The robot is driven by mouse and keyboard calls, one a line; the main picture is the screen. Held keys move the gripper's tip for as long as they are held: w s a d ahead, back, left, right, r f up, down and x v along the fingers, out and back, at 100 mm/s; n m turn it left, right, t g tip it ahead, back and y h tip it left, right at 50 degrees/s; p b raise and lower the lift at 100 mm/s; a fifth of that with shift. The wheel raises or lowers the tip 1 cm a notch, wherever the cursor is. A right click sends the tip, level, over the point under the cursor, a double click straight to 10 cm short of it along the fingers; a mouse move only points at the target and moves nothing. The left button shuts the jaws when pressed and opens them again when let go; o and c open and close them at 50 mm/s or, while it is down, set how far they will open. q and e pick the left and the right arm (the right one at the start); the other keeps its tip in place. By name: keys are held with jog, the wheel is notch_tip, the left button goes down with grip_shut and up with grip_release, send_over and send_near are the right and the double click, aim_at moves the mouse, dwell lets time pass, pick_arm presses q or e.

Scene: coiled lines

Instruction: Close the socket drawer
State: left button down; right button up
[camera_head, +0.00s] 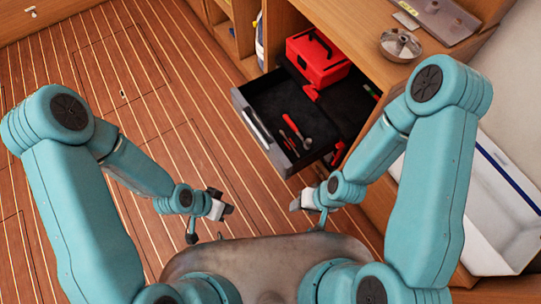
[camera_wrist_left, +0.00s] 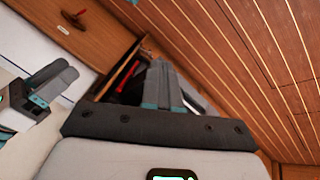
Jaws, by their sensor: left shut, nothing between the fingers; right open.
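The socket drawer (camera_head: 245,112) is pulled out of the wooden cabinet in the head view, with a dark lining and a grey front. Tools with red handles and a ratchet (camera_head: 305,132) lie in it. My left gripper (camera_head: 222,202) is shut and empty, below and left of the drawer front, apart from it. In the left wrist view its fingers (camera_wrist_left: 165,85) are together, partly covering the drawer. My right gripper (camera_head: 297,204) is open and empty, below the drawer's near corner in the picture; it also shows at the left of the left wrist view (camera_wrist_left: 62,82).
A metal dish (camera_head: 400,45) and a grey tray (camera_head: 440,18) are on the wooden counter. A white bin (camera_head: 490,215) stands at right. The striped wooden floor (camera_head: 130,75) at left is clear.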

pick_arm(q)
jog(key=w+d+f+m+t+h+b, duration=0.15)
jog(key=w+m+b, duration=0.3)
jog(key=m, duration=0.45)
jog(key=m+t+h+b, duration=0.2)
jog(key=m+b, duration=1.3)
jog(key=b, duration=1.1)
send_near(281, 163)
notch_tip(281, 163, down, 5)
jog(key=d, duration=0.1)
jog(key=w+d, duration=0.1)
jog(key=shift+w+d, duration=0.3)
jog(key=shift+d, duration=0.1)
jog(key=shift+w+d, duration=0.3)
jog(key=shift+d, duration=0.2)
jog(key=shift+r, duration=0.1)
jog(key=shift+d, duration=0.1)
